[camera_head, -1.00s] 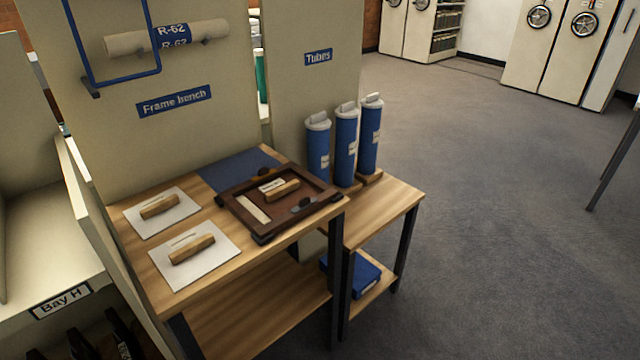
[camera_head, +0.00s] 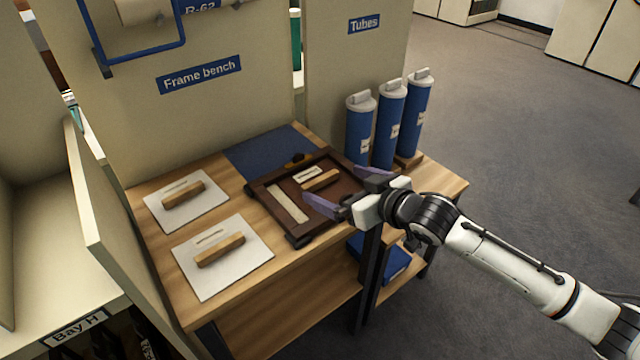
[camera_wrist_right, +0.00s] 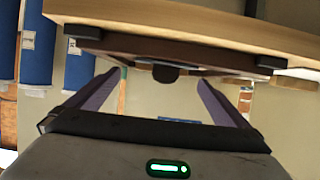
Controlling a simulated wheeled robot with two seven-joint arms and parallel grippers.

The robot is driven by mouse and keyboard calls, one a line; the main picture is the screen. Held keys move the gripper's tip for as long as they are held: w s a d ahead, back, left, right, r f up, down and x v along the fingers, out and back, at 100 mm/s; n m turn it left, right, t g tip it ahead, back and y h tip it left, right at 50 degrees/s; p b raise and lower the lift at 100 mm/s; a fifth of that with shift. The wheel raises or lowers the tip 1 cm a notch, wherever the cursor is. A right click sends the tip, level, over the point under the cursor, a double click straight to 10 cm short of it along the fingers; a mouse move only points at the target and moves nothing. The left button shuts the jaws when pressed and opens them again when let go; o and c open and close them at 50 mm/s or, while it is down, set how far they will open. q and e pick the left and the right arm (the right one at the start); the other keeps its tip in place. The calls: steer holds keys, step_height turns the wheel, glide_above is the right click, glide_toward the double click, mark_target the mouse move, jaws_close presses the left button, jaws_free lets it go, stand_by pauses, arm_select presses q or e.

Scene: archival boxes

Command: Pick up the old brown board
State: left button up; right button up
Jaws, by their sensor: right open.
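A dark brown frame (camera_head: 270,222) lies on the wooden bench. Inside it is a brown board (camera_head: 294,192), with a pale strip, a small white label and a wooden block (camera_head: 320,180) on it. My right gripper (camera_head: 333,186) is open at the frame's near right edge, its two purple fingers apart. In the head view they partly cover that edge. In the right wrist view the open fingers (camera_wrist_right: 160,78) show with nothing gripped, and the frame's brown side (camera_wrist_right: 215,58) lies beyond them. Whether they touch the frame, I cannot tell. My left gripper is not in view.
Two white sheets with wooden blocks (camera_head: 220,250) lie left of the frame. A blue mat (camera_head: 262,150) is behind it. Blue tubes (camera_head: 390,125) stand on the side table to the right, close to my right gripper. A panel stands behind the bench.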

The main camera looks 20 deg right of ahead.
mark_target(321, 179)
steer(key=x, duration=0.5)
steer(key=shift+a, duration=0.2)
steer(key=c, duration=1.2)
steer(key=shift+r, duration=0.1)
